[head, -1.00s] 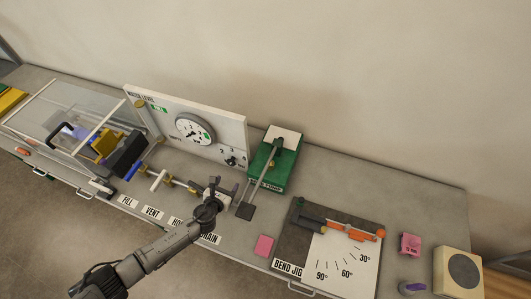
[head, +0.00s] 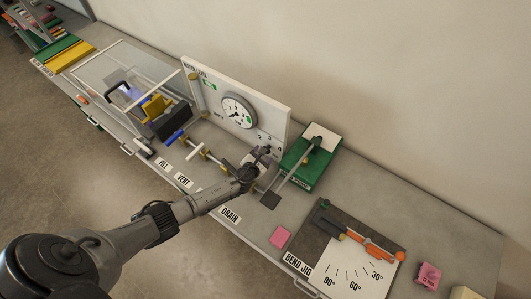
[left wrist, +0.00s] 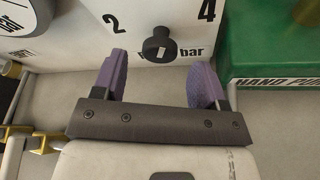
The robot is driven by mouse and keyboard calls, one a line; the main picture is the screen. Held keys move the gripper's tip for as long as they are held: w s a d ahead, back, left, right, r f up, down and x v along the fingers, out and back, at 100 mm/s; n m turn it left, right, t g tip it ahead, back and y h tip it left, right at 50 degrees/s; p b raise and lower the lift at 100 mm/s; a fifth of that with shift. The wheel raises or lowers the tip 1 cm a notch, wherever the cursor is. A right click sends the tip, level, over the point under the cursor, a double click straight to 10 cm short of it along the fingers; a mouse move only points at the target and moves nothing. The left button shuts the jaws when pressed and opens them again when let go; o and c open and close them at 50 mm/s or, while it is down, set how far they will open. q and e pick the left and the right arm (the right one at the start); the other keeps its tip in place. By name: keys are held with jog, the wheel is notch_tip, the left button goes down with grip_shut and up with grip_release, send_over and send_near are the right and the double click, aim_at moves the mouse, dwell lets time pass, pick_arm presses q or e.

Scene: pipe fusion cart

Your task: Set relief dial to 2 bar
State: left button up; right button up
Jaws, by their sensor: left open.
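The relief dial (left wrist: 159,45) is a small black knob with a white mark on the white panel (left wrist: 72,25). In the left wrist view the "2" is at its upper left and the "4" at its upper right. I cannot tell exactly which number the mark points at. My left gripper (left wrist: 160,72) is open, with its two purple fingers on either side of the dial and short of it. In the head view my left gripper (head: 261,158) is in front of the panel's lower right and partly hides the dial. My right gripper is out of view.
A green hand pump (head: 297,172) with a lever stands just right of the panel. A round gauge (head: 239,111) is on the panel. Valves with white handles (head: 195,151) are at the left.

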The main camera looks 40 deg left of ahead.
pick_arm(q)
jog(key=shift+b+x, duration=0.65)
jog(key=shift+x, duration=1.15)
jog(key=shift+c, duration=0.3)
jog(key=c, duration=0.8)
